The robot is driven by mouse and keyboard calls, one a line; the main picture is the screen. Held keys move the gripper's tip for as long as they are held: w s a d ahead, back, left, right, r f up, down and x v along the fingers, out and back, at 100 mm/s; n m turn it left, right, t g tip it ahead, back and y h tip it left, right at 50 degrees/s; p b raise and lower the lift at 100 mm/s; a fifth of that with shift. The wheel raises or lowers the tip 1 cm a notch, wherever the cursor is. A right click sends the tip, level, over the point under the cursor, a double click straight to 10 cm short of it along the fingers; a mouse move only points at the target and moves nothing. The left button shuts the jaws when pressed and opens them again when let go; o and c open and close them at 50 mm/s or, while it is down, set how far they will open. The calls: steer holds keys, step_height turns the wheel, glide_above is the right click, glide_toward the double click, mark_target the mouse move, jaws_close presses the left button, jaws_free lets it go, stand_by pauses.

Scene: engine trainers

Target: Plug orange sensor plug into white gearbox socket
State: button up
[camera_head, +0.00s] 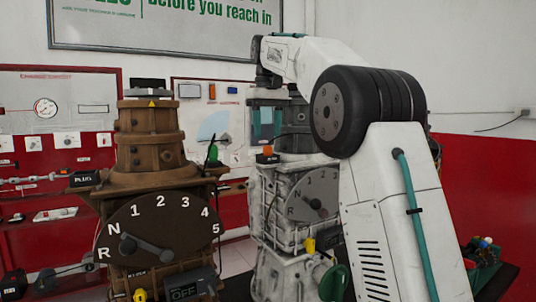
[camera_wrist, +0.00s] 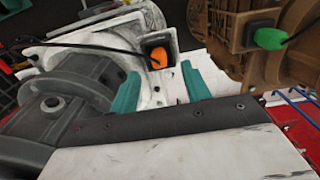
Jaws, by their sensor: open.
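The orange sensor plug (camera_head: 267,152) stands at the upper left of the white gearbox (camera_head: 277,222). In the wrist view the orange plug (camera_wrist: 158,57) sits at a dark square socket (camera_wrist: 149,43) on the white casting, with a black cable running left. I cannot tell how deep it sits. My gripper (camera_wrist: 160,88) is open, its two teal fingers apart with nothing between the tips. In the wrist view the plug lies just beyond the tips, roughly centred between them. Contact is not visible.
A brown gearbox (camera_head: 150,195) with a green plug (camera_head: 213,153) stands close on the left. A yellow plug (camera_head: 309,245) is lower on the white gearbox. My white arm covers its right side. Panels with gauges line the wall behind.

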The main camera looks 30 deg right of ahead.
mark_target(268, 152)
steer(key=shift+f, duration=2.4)
steer(key=c, duration=1)
